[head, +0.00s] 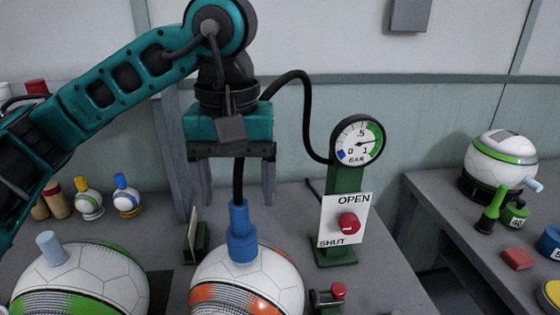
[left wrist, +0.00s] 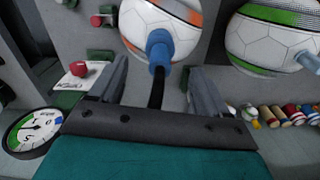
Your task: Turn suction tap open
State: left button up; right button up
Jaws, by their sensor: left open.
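The suction tap is a red knob (head: 348,222) on a white plate (head: 329,231) marked OPEN at top and SHUT at lower left. I cannot clearly tell which word the knob points to. The knob also shows in the left wrist view (left wrist: 78,68), left of the fingers. My left gripper (head: 235,195) is open, fingers down, to the left of the tap and apart from it. A black hose with a blue nozzle (head: 241,232) on the orange-patterned ball (head: 285,272) shows between the fingers. My right gripper is not in view.
A pressure gauge (head: 357,140) stands above the tap on a green post (head: 345,180). A small red-knobbed fitting (head: 338,290) is in front. A green-striped ball (head: 80,285) lies at left. Another bench at right holds a ball (head: 500,160) and small items.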

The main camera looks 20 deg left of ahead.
aim_at(349, 223)
jog(key=k, duration=1)
